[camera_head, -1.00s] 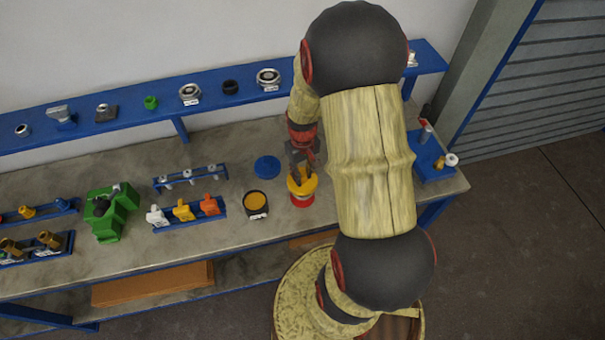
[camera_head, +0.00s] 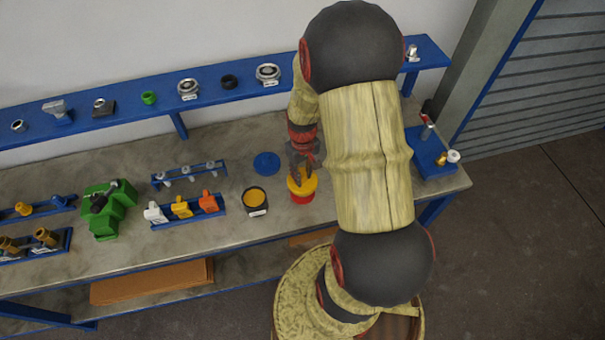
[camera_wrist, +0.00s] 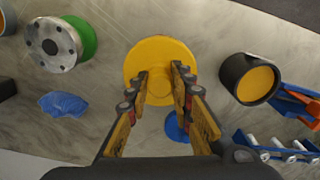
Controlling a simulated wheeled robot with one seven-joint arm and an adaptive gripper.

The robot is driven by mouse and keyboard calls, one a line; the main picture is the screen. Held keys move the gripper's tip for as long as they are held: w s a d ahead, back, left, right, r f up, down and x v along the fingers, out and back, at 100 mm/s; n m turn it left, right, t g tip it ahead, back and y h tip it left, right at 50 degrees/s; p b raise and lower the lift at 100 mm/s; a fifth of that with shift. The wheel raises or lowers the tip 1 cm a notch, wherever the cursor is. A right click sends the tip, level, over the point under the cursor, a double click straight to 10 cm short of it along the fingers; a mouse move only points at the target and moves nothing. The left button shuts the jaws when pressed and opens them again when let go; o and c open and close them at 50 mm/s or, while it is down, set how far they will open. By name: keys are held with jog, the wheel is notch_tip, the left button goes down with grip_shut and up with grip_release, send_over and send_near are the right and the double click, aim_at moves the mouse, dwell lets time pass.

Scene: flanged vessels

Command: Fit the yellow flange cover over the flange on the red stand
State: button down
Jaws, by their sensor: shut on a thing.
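The yellow flange cover (camera_head: 302,187) is a round disc with a central knob. It also shows in the wrist view (camera_wrist: 146,57). My gripper (camera_head: 305,165) is above it, with its two fingers shut on either side of the knob, as the wrist view shows (camera_wrist: 161,80). In the head view the cover is directly over the red stand (camera_head: 302,199), with a band of red showing beneath it. The flange itself is hidden under the cover. I cannot tell whether the cover is fully seated.
A black pot with yellow inside (camera_head: 254,198) stands just left of the stand. A blue disc (camera_head: 266,163) lies behind. A blue rack with white, yellow and orange pieces (camera_head: 188,212) and a green fixture (camera_head: 106,212) stand further left. A blue shelf (camera_head: 215,91) runs along the wall.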

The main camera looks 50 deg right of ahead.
jog(key=shift+f+b, duration=0.6)
jog(key=shift+f, duration=0.35)
jog(key=c, duration=1.5)
grip_release()
notch_tip(320, 180, up, 12)
jog(key=shift+r, duration=0.1)
